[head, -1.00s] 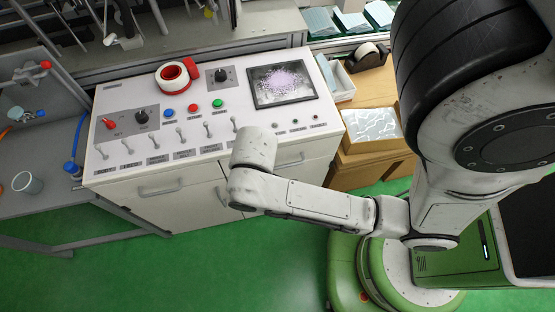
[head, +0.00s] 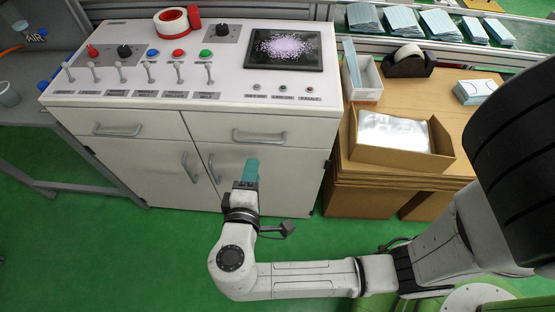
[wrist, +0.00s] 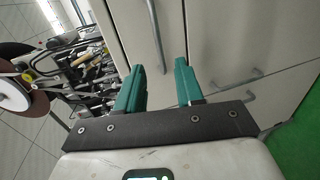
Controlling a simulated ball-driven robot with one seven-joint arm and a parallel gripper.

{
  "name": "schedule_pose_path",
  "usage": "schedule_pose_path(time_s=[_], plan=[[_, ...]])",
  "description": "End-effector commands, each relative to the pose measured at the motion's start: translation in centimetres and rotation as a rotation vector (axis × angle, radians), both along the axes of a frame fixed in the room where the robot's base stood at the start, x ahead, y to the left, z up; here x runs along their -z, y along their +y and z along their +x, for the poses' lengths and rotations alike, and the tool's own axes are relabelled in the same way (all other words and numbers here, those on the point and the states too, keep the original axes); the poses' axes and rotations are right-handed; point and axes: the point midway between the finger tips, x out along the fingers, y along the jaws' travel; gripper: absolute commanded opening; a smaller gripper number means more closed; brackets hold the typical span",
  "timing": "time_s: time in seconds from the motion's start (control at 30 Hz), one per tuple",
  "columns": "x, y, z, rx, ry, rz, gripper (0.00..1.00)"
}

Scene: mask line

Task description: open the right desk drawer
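The white desk's right drawer (head: 262,128) is shut, and its grey bar handle (head: 259,136) shows clearly in the head view. In the wrist view the handle (wrist: 155,35) stands upright in the picture, above and between the teal fingers. My gripper (head: 251,170) is in front of the desk, a little below the handle in the head view. In the wrist view my gripper (wrist: 158,80) is open, with nothing between its fingers. It does not appear to touch the handle; the exact distance cannot be told.
Below the drawer is a cabinet door with a handle (head: 213,168). The left drawer (head: 125,124) is shut. A cardboard box (head: 402,155) sits on cartons right of the desk. A tape roll (head: 172,20) lies on the desktop. Green floor (head: 120,255) in front is clear.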

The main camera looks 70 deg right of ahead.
Motion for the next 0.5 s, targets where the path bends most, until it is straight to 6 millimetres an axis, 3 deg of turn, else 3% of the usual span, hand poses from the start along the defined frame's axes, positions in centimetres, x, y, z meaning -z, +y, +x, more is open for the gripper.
schedule_pose_path(time_s=[0.17, 0.5], plan=[[0.1, 0.1, 0.5, -0.016, -0.01, -0.037, 0.37], [1.2, -4.9, 2.2, -0.013, -0.009, -0.036, 0.37]])
